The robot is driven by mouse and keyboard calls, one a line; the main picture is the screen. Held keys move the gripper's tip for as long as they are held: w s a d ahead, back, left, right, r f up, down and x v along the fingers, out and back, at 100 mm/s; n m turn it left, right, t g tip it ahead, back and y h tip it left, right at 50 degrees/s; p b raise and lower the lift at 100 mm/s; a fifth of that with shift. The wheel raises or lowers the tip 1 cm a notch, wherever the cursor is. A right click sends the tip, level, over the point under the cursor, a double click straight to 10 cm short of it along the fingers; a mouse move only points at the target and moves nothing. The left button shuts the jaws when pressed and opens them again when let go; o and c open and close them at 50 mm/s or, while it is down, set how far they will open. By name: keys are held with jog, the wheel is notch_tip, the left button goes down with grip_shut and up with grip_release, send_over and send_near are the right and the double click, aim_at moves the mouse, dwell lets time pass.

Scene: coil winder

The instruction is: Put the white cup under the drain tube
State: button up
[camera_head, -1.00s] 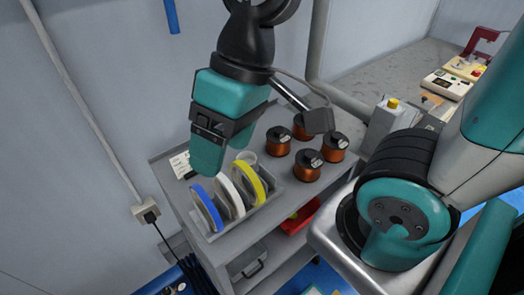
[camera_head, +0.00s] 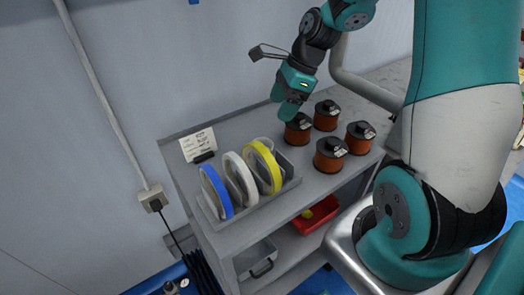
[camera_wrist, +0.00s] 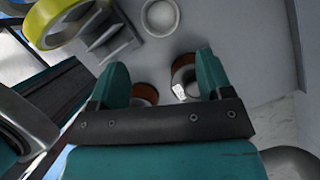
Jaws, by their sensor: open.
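The white cup (camera_head: 262,143) stands on the cart top behind the yellow tape roll, which hides most of it; only part of its pale rim shows. In the wrist view a round white cup (camera_wrist: 160,16) shows from above at the top edge, beyond my fingertips. My gripper (camera_head: 287,108) is open and empty, pointing down above the back of the cart, to the right of the cup and close to the spools. The wrist view shows its two teal fingers (camera_wrist: 160,78) spread apart, with the cup outside them. I cannot make out a drain tube for certain.
A grey rack (camera_head: 250,204) holds blue, white and yellow tape rolls beside the cup. Several copper wire spools (camera_head: 331,154) stand to its right. A note card (camera_head: 198,145) stands at the back left. A red bin (camera_head: 316,215) sits on the lower shelf.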

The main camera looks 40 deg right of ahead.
send_over(264, 142)
jog(key=s, duration=0.3)
jog(key=f, duration=0.6)
jog(key=shift+w+f, duration=0.25)
jog(key=shift+f, duration=0.15)
jog(key=shift+d+x, duration=0.15)
jog(key=shift+x, duration=1.2)
jog(key=shift+d+x, duration=0.1)
jog(key=shift+x, duration=1.25)
jog(key=c, duration=0.7)
